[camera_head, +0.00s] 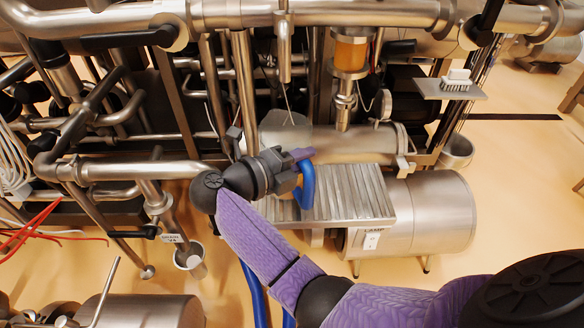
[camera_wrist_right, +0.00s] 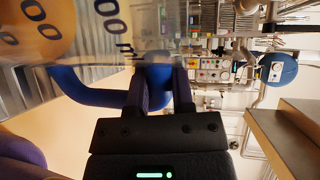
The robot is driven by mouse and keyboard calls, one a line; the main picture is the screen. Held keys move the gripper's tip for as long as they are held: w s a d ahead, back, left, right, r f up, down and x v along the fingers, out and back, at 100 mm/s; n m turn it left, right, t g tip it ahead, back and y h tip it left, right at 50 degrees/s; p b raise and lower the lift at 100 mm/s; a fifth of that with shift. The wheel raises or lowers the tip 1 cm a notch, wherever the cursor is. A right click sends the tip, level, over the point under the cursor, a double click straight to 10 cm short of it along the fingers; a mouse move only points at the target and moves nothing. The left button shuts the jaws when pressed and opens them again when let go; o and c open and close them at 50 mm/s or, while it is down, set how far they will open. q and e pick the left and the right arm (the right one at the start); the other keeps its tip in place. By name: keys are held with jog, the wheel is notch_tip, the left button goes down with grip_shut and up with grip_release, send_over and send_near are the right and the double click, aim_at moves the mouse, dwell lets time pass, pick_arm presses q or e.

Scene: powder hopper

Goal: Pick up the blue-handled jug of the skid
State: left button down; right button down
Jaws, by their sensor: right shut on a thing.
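The jug's blue handle (camera_head: 306,185) shows in the middle of the head view, at my right gripper (camera_head: 298,158). The jug's clear body is hard to make out there against the steel. In the right wrist view the clear jug (camera_wrist_right: 125,25) fills the upper left, with large dark markings and an orange patch. Its blue handle (camera_wrist_right: 85,92) runs to between the fingers of my right gripper (camera_wrist_right: 158,85), which is shut on it. The handle part between the fingers is partly hidden. My left gripper is not in view.
A ribbed metal plate (camera_head: 350,192) and a large steel cylinder (camera_head: 440,215) lie right of the gripper. Steel pipes of the skid crowd the back and left. A small shelf with a brush (camera_head: 456,82) is at upper right. A metal cup (camera_head: 190,262) stands on the floor.

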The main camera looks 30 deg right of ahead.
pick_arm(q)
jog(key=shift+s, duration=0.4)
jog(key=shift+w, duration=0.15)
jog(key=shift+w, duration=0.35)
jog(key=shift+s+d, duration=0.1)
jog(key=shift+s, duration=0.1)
pick_arm(e)
jog(key=shift+r, duration=0.1)
